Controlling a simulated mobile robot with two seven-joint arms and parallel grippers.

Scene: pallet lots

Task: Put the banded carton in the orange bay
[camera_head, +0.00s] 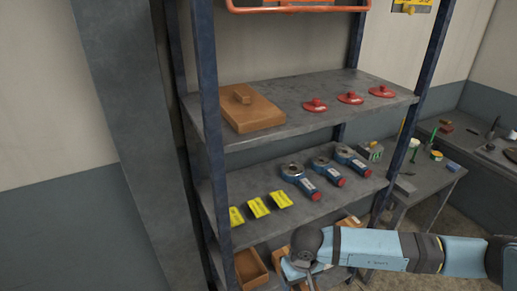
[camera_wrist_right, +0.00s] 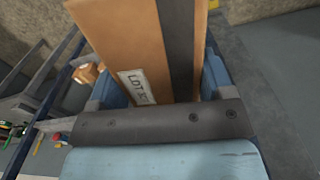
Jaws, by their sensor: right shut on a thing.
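A brown carton with a dark band and a white label reading LOT (camera_wrist_right: 135,85) is between the blue fingers of my right gripper (camera_wrist_right: 165,75) in the wrist view, and the gripper is shut on it. In the head view my right gripper (camera_head: 308,268) is low, in front of the rack's bottom shelf, and my arm hides much of what is there. An orange frame (camera_head: 300,9) crosses the rack at the top edge of the head view; I cannot tell whether it marks the orange bay. My left gripper is not in view.
The rack's upper shelf (camera_head: 290,85) holds a wooden block (camera_head: 250,110) and red lids (camera_head: 350,98). The middle shelf holds blue tools (camera_head: 300,178) and yellow tags (camera_head: 258,207). An open brown box (camera_head: 250,268) is on the bottom shelf. Workbenches stand at the right.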

